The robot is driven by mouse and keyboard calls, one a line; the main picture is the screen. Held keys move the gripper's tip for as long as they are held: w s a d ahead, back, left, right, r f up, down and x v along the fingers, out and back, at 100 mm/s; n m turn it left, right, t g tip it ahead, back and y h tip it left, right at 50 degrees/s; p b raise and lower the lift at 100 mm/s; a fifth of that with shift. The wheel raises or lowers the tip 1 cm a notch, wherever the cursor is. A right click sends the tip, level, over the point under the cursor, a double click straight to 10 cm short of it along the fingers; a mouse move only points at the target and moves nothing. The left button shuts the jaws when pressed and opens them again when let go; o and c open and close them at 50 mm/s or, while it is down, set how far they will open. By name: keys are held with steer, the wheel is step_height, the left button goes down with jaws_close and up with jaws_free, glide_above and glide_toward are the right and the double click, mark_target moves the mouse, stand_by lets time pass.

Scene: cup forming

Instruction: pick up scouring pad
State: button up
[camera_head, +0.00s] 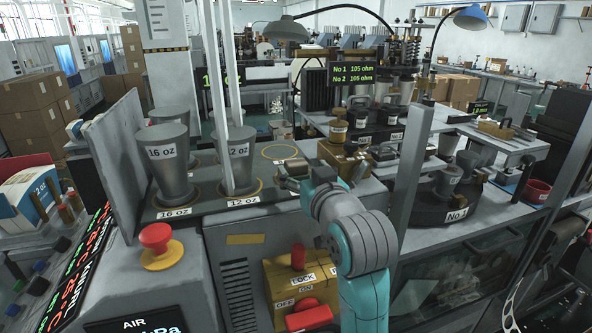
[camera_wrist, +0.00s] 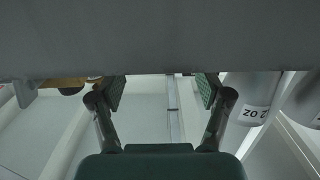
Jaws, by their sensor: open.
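I cannot make out a scouring pad in either view. My gripper (camera_head: 290,178) is over the worktop, to the right of the 12 oz cup form, partly hidden by the teal-and-grey arm. In the wrist view my gripper (camera_wrist: 161,90) has its two dark, green-padded fingers wide apart, with nothing visible between them. A broad grey surface (camera_wrist: 160,38) fills the top of the wrist view, past the fingertips.
Grey cup forms marked 16 oz (camera_head: 172,165) and 12 oz (camera_head: 239,160) stand left of my gripper. A grey post (camera_head: 408,165) rises at right. A red emergency button (camera_head: 155,237) and a yellow-brown lockout box (camera_head: 300,282) are in front.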

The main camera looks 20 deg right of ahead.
mark_target(299, 165)
steer(key=shift+w+a+f, duration=0.1)
steer(key=shift+w+a, duration=0.05)
steer(key=shift+w, duration=1.45)
steer(key=c, duration=1.2)
steer(key=shift+c, duration=0.2)
